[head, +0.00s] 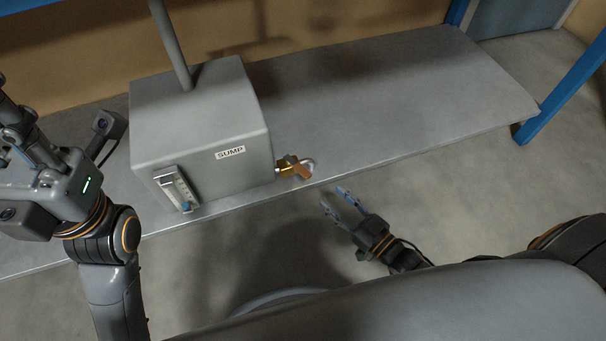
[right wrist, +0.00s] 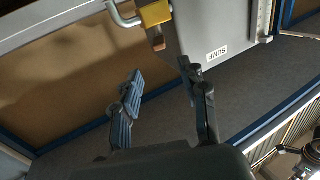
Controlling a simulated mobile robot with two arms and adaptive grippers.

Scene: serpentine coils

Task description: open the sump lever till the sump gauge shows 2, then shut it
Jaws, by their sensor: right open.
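The sump (head: 195,115) is a grey box with a SUMP label (head: 230,152), standing on the metal bench. Its gauge (head: 177,188) is an upright strip on the front face with blue at the bottom; its numbers are too small to read. The sump lever (head: 300,171) is orange-brown, on a brass valve at the box's lower right side; the lever also shows in the right wrist view (right wrist: 157,42). My right gripper (head: 335,196) is open and empty, in front of the bench edge, apart from the lever. My left gripper (head: 18,120) is partly shown at the left; its fingers are unclear.
The grey bench (head: 400,90) is clear to the right of the sump. A pipe (head: 170,45) rises from the box top. A silvery curved spout (right wrist: 122,17) is beside the valve. A blue post (head: 565,85) stands at the right end.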

